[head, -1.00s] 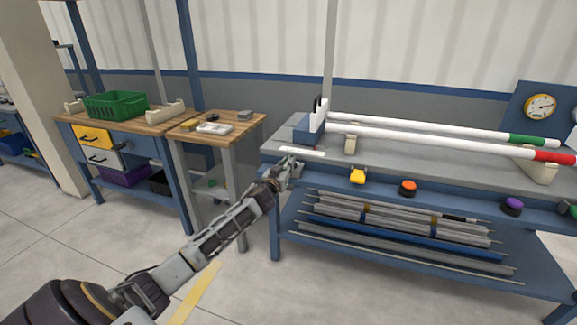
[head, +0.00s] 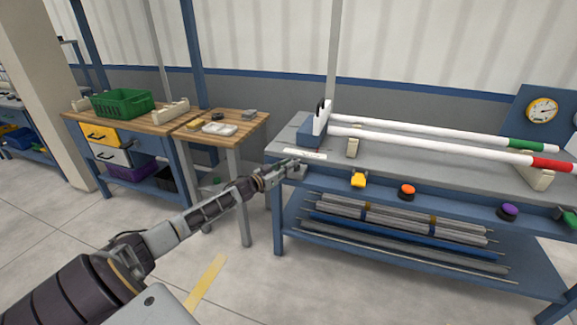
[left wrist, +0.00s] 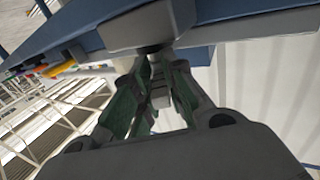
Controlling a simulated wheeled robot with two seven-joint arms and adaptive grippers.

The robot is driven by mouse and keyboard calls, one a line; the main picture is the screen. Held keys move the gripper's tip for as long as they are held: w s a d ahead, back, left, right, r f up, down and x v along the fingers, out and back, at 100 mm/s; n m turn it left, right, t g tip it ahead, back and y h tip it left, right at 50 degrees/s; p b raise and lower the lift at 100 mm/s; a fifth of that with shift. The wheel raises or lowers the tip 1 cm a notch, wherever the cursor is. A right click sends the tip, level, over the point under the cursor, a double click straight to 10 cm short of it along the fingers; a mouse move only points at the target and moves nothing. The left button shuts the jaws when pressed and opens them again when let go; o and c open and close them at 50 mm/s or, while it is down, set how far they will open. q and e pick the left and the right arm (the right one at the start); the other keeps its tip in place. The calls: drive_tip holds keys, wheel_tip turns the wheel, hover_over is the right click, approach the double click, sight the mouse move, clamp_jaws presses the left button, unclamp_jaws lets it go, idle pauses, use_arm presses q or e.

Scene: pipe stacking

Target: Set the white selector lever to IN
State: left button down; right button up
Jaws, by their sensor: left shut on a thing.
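My left gripper (head: 297,170) is at the front left edge of the grey-topped bench (head: 440,165), below a white label strip (head: 306,155). In the left wrist view its green-lined fingers (left wrist: 153,62) are closed together under a dark round part (left wrist: 152,49) on the bench's underside or front edge. The white selector lever is at the fingertips and mostly hidden by them; its setting cannot be read. The lettering on the label is too small to read. My right gripper is not in view.
Along the bench front are a yellow lever (head: 358,179), an orange knob (head: 407,191) and a purple knob (head: 508,211). Two long white pipes, one with a green band (head: 525,144) and one with a red band (head: 552,164), lie above. A wooden table (head: 236,134) stands left.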

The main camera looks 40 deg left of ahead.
use_arm(q)
drive_tip(key=shift+w+a+r+m+h, duration=0.1)
drive_tip(key=shift+a+m+h, duration=0.25)
drive_tip(key=shift+m+h, duration=0.4)
drive_tip(key=shift+w+a+m+g+h+b, duration=0.1)
drive_tip(key=shift+a+m+g+h+b, duration=0.15)
drive_tip(key=shift+h, duration=0.4)
drive_tip(key=shift+a+m+g+h+b, duration=0.1)
drive_tip(key=shift+m+g+h, duration=0.25)
drive_tip(key=shift+h, duration=0.25)
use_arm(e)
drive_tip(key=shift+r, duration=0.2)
use_arm(q)
drive_tip(key=shift+h, duration=0.3)
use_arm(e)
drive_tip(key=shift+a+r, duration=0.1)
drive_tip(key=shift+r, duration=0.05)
use_arm(q)
drive_tip(key=c, duration=1.5)
unclamp_jaws()
drive_tip(key=shift+o, duration=0.2)
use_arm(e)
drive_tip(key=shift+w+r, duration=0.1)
